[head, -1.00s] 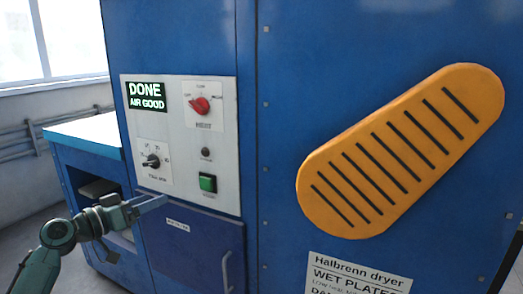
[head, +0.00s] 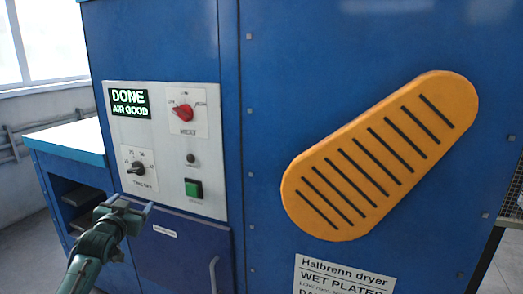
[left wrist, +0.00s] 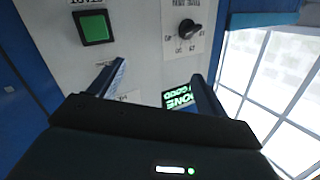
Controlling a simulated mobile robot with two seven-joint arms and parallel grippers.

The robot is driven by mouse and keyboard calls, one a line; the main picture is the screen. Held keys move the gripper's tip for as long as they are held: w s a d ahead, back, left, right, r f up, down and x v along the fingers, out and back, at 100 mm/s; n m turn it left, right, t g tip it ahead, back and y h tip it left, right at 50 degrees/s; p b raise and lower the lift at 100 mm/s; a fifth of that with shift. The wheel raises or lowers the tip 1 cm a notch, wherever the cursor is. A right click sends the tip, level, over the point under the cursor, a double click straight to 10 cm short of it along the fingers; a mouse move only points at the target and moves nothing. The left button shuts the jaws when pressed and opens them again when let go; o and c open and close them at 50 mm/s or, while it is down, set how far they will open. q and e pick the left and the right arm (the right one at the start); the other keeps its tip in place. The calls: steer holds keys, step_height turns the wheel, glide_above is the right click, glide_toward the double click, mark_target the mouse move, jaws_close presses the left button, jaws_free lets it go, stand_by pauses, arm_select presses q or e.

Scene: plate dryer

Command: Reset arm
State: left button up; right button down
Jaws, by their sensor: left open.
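My left gripper (head: 132,203) is in front of the lower left of the dryer's control panel (head: 165,110). It is open and empty, below the black timer knob (head: 138,168). In the left wrist view my left gripper (left wrist: 158,85) has its two fingers apart with nothing between them, pointing at the panel. The green button (left wrist: 93,28) and the timer knob (left wrist: 187,29) lie beyond the fingers, and the display (left wrist: 180,97) is partly hidden by one finger. In the head view the display reads DONE, AIR GOOD. My right gripper is not in view.
The red heat knob (head: 184,113) is on the panel's upper right. A dark blue door (head: 182,255) with a handle is below the panel. An orange slotted cover (head: 380,155) is on the blue dryer (head: 340,45). A blue bench (head: 62,139) stands at the left.

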arm_select(q)
steer(key=s+d+f+m+g+h, duration=0.1)
steer(key=s+d+f, duration=0.4)
steer(key=s+f, duration=0.3)
steer(key=s+d+f+g+h, duration=0.1)
steer(key=s+d+f+g, duration=0.1)
steer(key=s+d+f, duration=0.45)
steer(key=s+d+f+m+g+h, duration=0.1)
steer(key=s+d+f, duration=0.3)
steer(key=s+f, duration=0.55)
steer(key=s+d+f+g+h, duration=0.1)
steer(key=s+d, duration=0.1)
steer(key=s, duration=0.5)
steer(key=s+d+n+g, duration=0.1)
steer(key=s+d, duration=0.2)
steer(key=s, duration=0.5)
steer(key=shift+s+d+f+h, duration=0.25)
steer(key=shift+s+f+h, duration=0.05)
steer(key=shift+f+h, duration=0.1)
